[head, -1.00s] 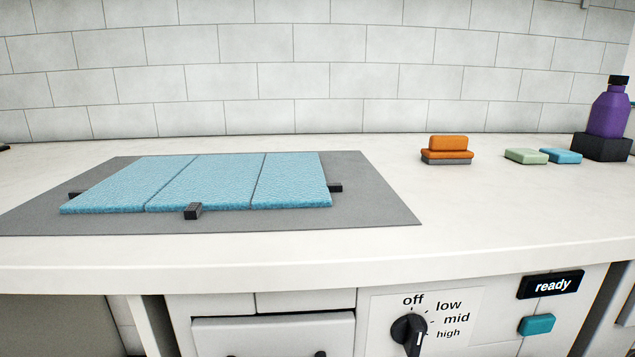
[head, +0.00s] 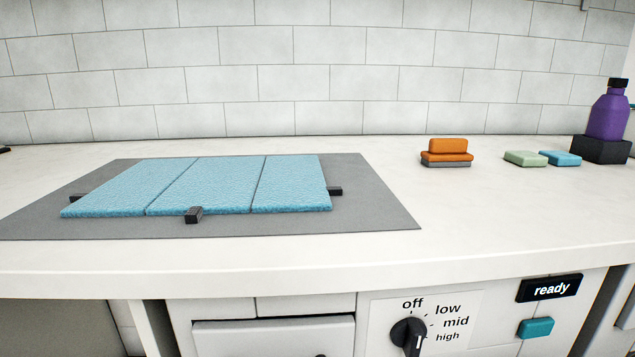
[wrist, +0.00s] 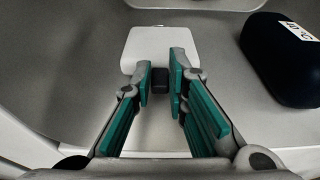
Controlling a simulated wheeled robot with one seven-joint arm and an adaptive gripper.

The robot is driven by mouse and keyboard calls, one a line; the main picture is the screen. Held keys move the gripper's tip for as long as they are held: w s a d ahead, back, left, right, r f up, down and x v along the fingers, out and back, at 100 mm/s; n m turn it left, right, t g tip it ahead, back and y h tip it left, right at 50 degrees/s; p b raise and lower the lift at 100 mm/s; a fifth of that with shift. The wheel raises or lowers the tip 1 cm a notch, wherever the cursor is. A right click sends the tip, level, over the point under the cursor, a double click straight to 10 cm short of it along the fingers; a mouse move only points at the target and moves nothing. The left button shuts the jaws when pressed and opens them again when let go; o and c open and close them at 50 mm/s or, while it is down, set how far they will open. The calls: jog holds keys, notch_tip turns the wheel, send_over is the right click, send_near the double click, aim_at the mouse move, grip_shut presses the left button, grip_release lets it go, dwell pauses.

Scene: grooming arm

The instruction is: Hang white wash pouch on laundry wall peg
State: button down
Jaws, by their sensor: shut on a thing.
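In the wrist view, a flat white rounded piece, which looks like the white wash pouch (wrist: 152,42), lies just beyond my fingertips. A small dark block (wrist: 160,82) sits between the fingertips at its near edge and looks like its tab. My gripper (wrist: 160,80) has teal pads and is closed on this dark part. How the block joins the white piece is partly hidden by the fingers. The head view shows neither the gripper nor the pouch. No wall peg can be made out in either view.
In the wrist view, a dark rounded object (wrist: 285,62) with a white label is close on the right. The head view shows a counter (head: 480,210) with a blue folded cloth panel (head: 205,185), an orange block stack (head: 446,150), two small bars (head: 525,158) and a purple bottle (head: 608,115).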

jog(key=shift+f+v, duration=0.15)
jog(key=shift+v, duration=0.65)
jog(key=shift+f+v, duration=0.1)
jog(key=shift+v, duration=0.7)
